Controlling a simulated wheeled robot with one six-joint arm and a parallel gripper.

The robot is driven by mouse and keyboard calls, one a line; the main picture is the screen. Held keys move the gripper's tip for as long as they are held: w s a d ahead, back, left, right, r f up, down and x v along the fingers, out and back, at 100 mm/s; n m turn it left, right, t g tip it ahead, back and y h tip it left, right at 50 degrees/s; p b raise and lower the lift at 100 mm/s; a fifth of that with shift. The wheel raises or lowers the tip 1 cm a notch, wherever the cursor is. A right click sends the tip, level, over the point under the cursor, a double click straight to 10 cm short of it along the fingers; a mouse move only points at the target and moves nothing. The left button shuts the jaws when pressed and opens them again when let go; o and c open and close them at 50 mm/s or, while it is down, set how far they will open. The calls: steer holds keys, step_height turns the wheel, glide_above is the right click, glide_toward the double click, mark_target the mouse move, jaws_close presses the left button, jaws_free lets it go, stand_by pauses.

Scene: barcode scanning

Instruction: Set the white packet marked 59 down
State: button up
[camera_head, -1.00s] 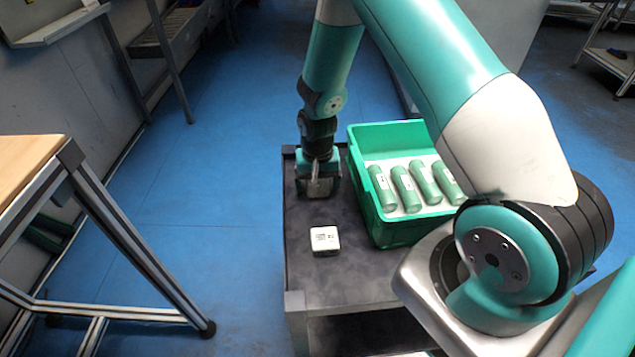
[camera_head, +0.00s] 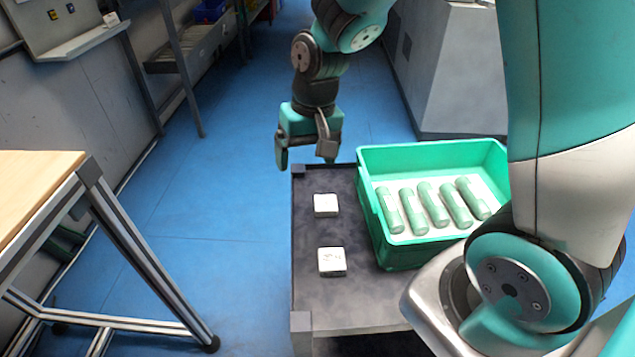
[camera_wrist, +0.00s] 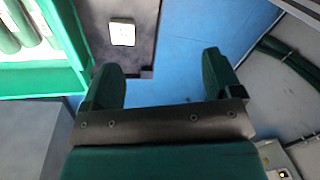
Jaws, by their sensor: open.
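Two white packets rest flat on the dark cart top (camera_head: 350,300), left of the green crate. The farther white packet (camera_head: 326,205) stands where my gripper was, and a white packet also shows in the wrist view (camera_wrist: 122,33). The nearer white packet (camera_head: 332,261) has faint dark print on top. I cannot read the number 59 on either. My gripper (camera_head: 306,162) is open and empty, raised above and beyond the far edge of the cart. In the wrist view its two fingers (camera_wrist: 165,78) are spread apart with nothing between them.
The green crate (camera_head: 385,254) holds several green cylinders (camera_head: 432,205) on a pale liner, right of the packets. A wooden-topped table (camera_head: 35,185) stands at the left. Blue floor (camera_head: 225,200) lies between the table and cart. A grey cabinet (camera_head: 455,75) stands behind.

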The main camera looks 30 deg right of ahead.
steer(key=s+a+r+n+y, duration=0.1)
steer(key=s+a+r+n, duration=0.3)
steer(key=s, duration=0.5)
steer(key=s+a+r+n+y, duration=0.1)
steer(key=s+a+r+n, duration=0.4)
steer(key=s+r, duration=0.2)
steer(key=shift+s+y, duration=0.3)
steer(key=shift+s, duration=0.8)
steer(key=shift+r, duration=0.1)
step_height(320, 180, up, 12)
steer(key=p, duration=1.2)
steer(key=shift+r, duration=0.1)
